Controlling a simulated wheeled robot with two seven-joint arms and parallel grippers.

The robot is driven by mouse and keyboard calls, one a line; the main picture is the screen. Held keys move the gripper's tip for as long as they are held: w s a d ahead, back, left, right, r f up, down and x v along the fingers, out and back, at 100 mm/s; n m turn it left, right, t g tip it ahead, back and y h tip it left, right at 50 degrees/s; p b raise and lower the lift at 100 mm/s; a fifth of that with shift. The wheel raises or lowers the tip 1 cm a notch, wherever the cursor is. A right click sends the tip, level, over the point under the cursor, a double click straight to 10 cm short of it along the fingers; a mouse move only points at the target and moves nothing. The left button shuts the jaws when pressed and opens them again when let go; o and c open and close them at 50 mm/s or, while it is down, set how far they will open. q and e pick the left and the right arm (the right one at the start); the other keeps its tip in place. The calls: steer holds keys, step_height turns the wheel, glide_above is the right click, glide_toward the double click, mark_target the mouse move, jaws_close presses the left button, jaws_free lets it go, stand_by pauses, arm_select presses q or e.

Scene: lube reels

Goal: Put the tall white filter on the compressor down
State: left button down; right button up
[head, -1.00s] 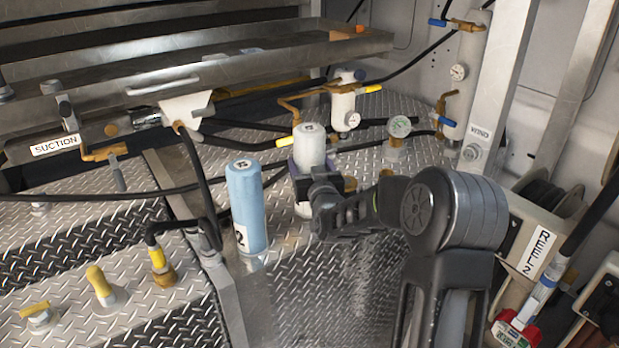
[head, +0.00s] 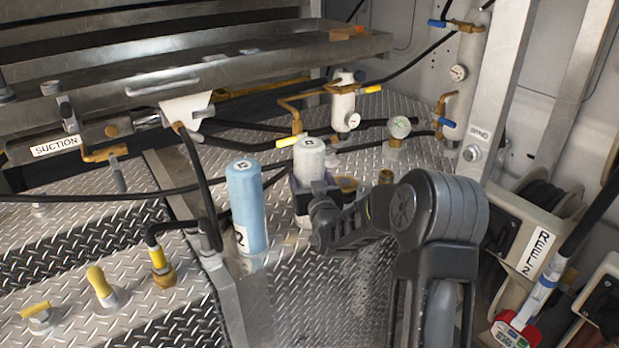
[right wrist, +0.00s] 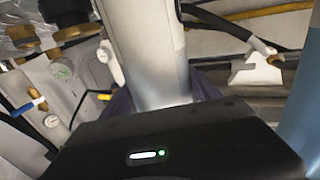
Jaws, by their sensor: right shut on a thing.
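The tall white filter (head: 309,160) stands upright on the diamond-plate deck in the middle of the head view. It also fills the upper middle of the right wrist view (right wrist: 150,55). My right gripper (head: 312,190) is shut around its middle, and the gripper and arm hide part of its front. I cannot tell whether its base touches the deck. No part is clearly labelled as the compressor. My left gripper is not in view.
A blue cylinder (head: 246,205) marked 2 stands close to the left of the white filter. Behind are pipes with a white filter housing (head: 343,105) and a gauge (head: 399,127). Yellow-capped fittings (head: 101,285) are at front left. Reel 2 (head: 540,250) is at right.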

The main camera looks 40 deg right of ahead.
steer(key=o, duration=1.9)
steer(key=shift+r+p, duration=0.2)
steer(key=shift+p, duration=0.15)
steer(key=b+v, duration=0.2)
steer(key=v, duration=1)
steer(key=shift+b, duration=0.35)
steer(key=shift+s+f, duration=0.1)
steer(key=shift+f, duration=0.05)
